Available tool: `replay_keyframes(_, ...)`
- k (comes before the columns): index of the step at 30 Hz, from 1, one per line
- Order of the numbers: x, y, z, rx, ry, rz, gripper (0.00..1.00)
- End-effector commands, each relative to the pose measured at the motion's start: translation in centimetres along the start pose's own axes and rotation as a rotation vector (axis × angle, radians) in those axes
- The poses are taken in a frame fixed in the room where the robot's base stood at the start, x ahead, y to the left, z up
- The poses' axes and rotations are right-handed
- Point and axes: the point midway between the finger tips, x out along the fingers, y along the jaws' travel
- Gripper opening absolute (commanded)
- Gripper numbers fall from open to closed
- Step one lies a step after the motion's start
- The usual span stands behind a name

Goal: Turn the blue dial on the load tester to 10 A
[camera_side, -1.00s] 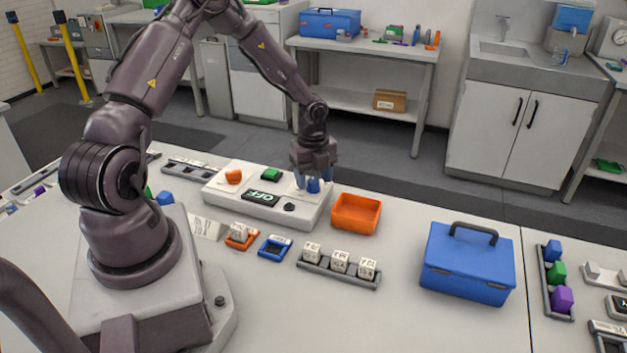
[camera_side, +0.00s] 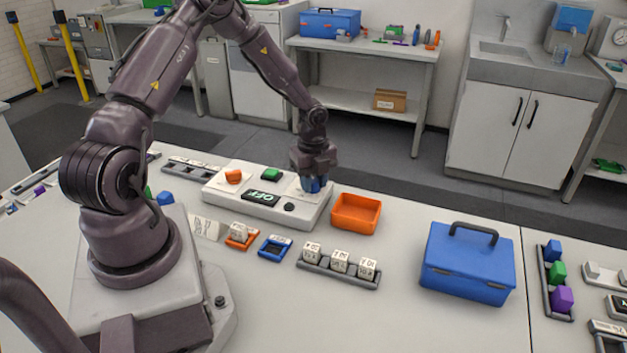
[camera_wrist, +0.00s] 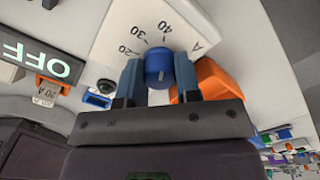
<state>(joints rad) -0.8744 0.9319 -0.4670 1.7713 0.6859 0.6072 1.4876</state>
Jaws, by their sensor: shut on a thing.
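The load tester (camera_side: 232,202) is a long white box with an orange dial (camera_side: 233,176), a green dial (camera_side: 271,174) and a display (camera_side: 264,199) reading OFF. The blue dial (camera_wrist: 159,66) is at its right end. In the wrist view, its scale plate (camera_wrist: 150,32) shows 20, 30, 40 and A; no 10 is visible. A short pale mark shows on the dial, but I cannot tell which value it indicates. My gripper (camera_wrist: 158,74) is shut on the blue dial, one finger on each side. In the side view, my gripper (camera_side: 315,184) mostly covers the dial.
An orange bin (camera_side: 356,213) stands just right of the tester. In front are a small orange tray (camera_side: 242,240), a blue tray (camera_side: 275,247) and a rack (camera_side: 335,275) of white labelled cubes. A blue toolbox (camera_side: 467,262) stands further right. A black knob (camera_side: 290,207) sits beside the display.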

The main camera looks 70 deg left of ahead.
Motion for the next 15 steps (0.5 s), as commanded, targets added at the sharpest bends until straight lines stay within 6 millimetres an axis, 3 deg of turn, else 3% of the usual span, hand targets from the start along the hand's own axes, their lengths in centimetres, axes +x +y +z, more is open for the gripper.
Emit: replay_keyframes(15,-0.10,-0.05,-0.05,-0.384,-0.001,-0.001,0.07)
